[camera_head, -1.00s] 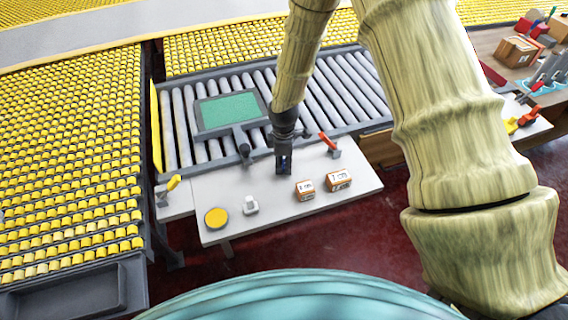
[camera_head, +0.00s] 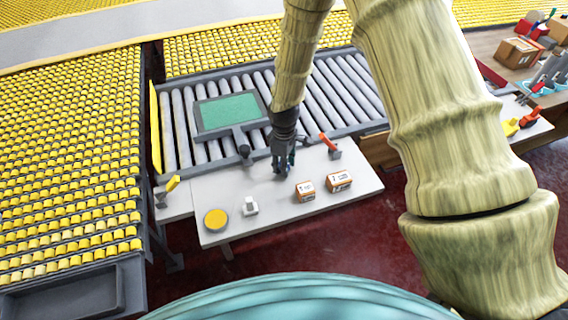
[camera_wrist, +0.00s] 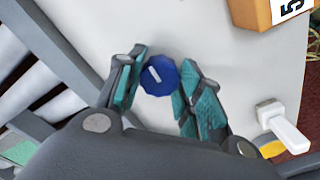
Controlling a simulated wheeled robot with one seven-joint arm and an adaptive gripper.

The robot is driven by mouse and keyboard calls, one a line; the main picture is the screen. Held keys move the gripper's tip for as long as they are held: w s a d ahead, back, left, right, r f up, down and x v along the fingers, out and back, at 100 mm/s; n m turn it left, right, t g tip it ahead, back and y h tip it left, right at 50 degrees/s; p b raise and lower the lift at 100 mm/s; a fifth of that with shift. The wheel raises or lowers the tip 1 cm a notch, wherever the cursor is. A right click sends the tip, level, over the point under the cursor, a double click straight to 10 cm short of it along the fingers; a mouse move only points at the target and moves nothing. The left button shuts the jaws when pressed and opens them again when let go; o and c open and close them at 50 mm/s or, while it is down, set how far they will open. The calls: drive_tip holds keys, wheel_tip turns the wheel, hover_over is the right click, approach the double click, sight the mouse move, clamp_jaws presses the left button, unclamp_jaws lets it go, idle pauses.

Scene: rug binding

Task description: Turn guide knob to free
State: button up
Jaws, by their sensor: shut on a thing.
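The guide knob (camera_wrist: 166,86) is a round, faceted blue knob with a short white pointer mark, set on the pale table. In the wrist view, the mark slants from upper left to lower right. My gripper (camera_wrist: 160,70) has its teal-padded fingers on both sides of the knob and is shut on it. In the head view, my gripper (camera_head: 284,170) reaches down to the table top between the orange-handled lever and the dark upright post. The knob is hidden there by the fingers. I see no readable label beside the knob.
On the white table (camera_head: 275,208) stand two orange boxes (camera_head: 305,191) (camera_head: 339,181), a white toggle (camera_head: 250,207), a yellow disc (camera_head: 215,220) and an orange-handled lever (camera_head: 329,142). A dark post (camera_head: 244,152) is near the roller conveyor (camera_head: 340,90).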

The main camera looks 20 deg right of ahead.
drive_tip(key=shift+w+r, duration=0.1)
drive_tip(key=shift+w, duration=0.05)
drive_tip(key=o, duration=1)
drive_tip(key=shift+o, duration=0.2)
wheel_tip(320, 180, up, 12)
idle(0.5)
